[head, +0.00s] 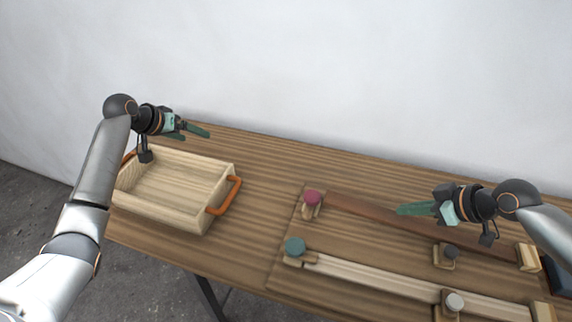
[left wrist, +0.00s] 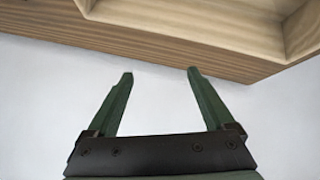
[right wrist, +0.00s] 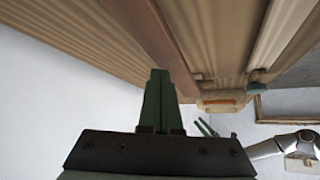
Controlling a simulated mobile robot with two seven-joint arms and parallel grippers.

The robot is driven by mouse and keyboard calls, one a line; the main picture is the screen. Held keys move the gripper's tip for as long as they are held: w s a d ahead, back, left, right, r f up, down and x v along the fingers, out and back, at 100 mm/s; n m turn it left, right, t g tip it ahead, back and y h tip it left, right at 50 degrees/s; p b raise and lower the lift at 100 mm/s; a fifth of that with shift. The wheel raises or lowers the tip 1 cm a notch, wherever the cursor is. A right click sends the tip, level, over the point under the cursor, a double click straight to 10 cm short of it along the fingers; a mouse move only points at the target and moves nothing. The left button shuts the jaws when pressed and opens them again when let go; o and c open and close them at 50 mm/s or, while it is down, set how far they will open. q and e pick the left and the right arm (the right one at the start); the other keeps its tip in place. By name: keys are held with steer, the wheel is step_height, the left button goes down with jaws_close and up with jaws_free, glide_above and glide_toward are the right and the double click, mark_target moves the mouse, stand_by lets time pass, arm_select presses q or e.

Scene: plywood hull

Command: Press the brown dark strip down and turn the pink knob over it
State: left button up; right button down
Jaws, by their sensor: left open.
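The dark brown strip (head: 365,207) runs across the board on the table, from beside the pink knob (head: 312,196) at its left end to a pale block at its right end. It also shows in the right wrist view (right wrist: 150,35). The pink knob sits on a small wooden piece; I cannot tell if that overlaps the strip. My right gripper (head: 399,209) is shut and empty, over the strip's middle in the head view; contact is unclear. My left gripper (head: 198,135) is open and empty above the tray's far side, away from the strip.
A wooden tray (head: 224,190) with orange handles stands at the left. A pale strip (head: 385,279) lies in front, with a teal knob (head: 295,246) and a grey knob (head: 454,302). A dark knob (head: 450,252) is near the brown strip. The wall stands behind.

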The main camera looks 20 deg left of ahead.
arm_select(q)
steer(key=d+r+m+g+h, duration=0.25)
steer(key=d+m, duration=0.35)
steer(key=d, duration=1)
steer(key=m+g, duration=0.3)
steer(key=m, duration=0.4)
glide_toward(311, 196)
steer(key=shift+y, duration=0.45)
steer(key=x, duration=1)
steer(key=shift+d+r, duration=0.2)
steer(key=shift+d, duration=0.15)
steer(key=c, duration=1.3)
steer(key=shift+c, duration=0.2)
arm_select(e)
steer(key=shift+f, duration=0.2)
steer(key=shift+f, duration=0.55)
